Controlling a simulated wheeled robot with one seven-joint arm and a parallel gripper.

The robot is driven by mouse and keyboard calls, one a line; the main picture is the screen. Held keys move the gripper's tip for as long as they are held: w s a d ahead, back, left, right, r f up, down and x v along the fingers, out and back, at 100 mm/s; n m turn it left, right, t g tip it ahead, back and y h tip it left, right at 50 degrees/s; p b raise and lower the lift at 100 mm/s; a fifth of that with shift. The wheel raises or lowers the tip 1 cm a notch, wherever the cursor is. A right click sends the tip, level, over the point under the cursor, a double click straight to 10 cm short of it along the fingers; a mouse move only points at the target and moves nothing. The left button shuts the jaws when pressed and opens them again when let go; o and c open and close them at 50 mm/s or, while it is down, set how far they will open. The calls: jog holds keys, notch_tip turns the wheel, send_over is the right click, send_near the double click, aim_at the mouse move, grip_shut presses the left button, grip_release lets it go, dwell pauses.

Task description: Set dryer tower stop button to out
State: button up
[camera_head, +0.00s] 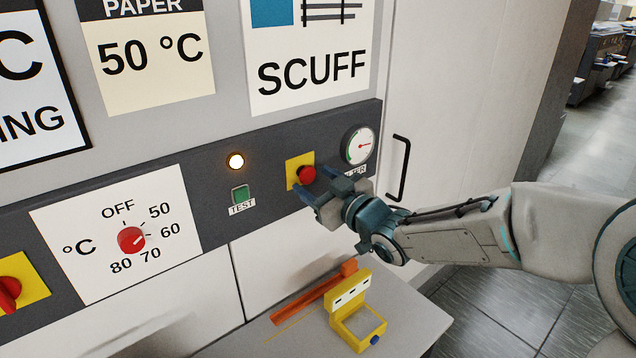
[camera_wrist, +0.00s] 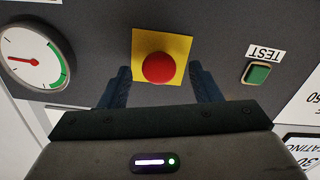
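The red stop button (camera_head: 306,175) sits on a yellow square plate (camera_head: 292,166) on the dark panel strip of the dryer tower. In the wrist view the round red button (camera_wrist: 158,68) shows on its yellow plate (camera_wrist: 180,43), centred beyond my fingers. My gripper (camera_head: 311,192) is at the panel, just below and beside the button in the head view. In the wrist view its two blue fingers (camera_wrist: 162,82) are spread apart, one on each side of the button, with nothing held between them. I cannot tell whether the fingers touch the panel.
A round gauge (camera_head: 359,146) is right of the button. A lit lamp (camera_head: 235,161), green TEST button (camera_head: 240,193) and red temperature knob (camera_head: 131,239) are left of it. A black door handle (camera_head: 399,168) stands out nearby.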

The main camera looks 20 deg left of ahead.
jog(key=v, duration=1.3)
jog(key=shift+s+d+b, duration=0.2)
jog(key=shift+d+b, duration=0.1)
jog(key=shift+b, duration=0.05)
jog(key=shift+w, duration=0.1)
